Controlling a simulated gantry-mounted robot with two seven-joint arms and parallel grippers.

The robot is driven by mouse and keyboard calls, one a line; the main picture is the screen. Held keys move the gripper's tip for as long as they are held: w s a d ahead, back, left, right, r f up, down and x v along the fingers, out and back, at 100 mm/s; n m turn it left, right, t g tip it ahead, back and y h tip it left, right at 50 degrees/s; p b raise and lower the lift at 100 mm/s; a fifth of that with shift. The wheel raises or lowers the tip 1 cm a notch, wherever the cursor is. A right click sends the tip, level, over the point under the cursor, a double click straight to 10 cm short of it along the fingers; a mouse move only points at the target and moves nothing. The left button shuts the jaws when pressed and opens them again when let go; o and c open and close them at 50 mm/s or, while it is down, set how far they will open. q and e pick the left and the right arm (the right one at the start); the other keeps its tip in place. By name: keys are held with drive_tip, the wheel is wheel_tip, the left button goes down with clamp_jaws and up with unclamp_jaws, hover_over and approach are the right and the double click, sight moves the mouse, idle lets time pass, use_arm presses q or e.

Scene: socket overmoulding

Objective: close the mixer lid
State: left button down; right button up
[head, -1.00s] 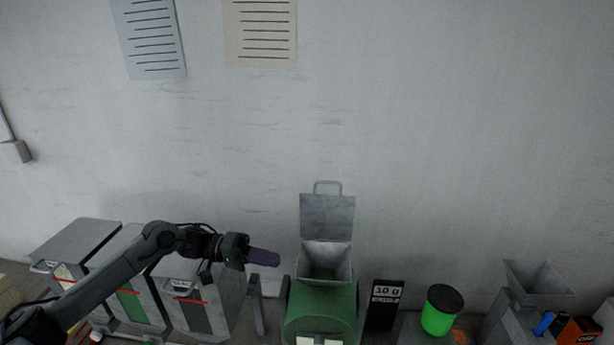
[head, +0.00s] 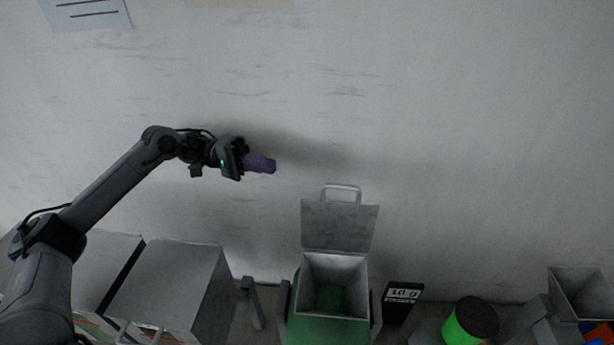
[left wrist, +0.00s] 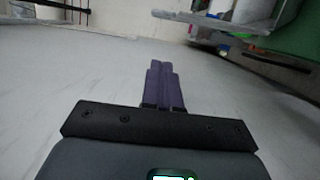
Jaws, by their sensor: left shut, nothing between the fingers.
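The mixer (head: 328,330) is a green body with a grey square hopper (head: 350,268) on top, near the bottom middle of the head view. Its grey lid (head: 338,227) stands up open at the back of the hopper, with a loop handle (head: 341,188) at its top edge. My left gripper (head: 272,164) is shut and empty, its purple fingers pointing right. In the picture it is above and left of the lid handle, apart from it. In the left wrist view the purple fingers (left wrist: 164,86) are together with nothing between them. My right gripper is not in view.
Grey bins (head: 170,290) stand at the lower left, below my left arm. A black scale display (head: 403,296), a green spool (head: 470,322) and a grey hopper (head: 580,290) stand right of the mixer. The wall behind the lid is bare.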

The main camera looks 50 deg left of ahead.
use_arm(q)
drive_tip(key=w+d+p, duration=0.2)
drive_tip(key=d+p, duration=0.3)
drive_tip(key=d, duration=0.6)
drive_tip(key=shift+w+d, duration=0.25)
drive_tip(key=shift+w, duration=0.05)
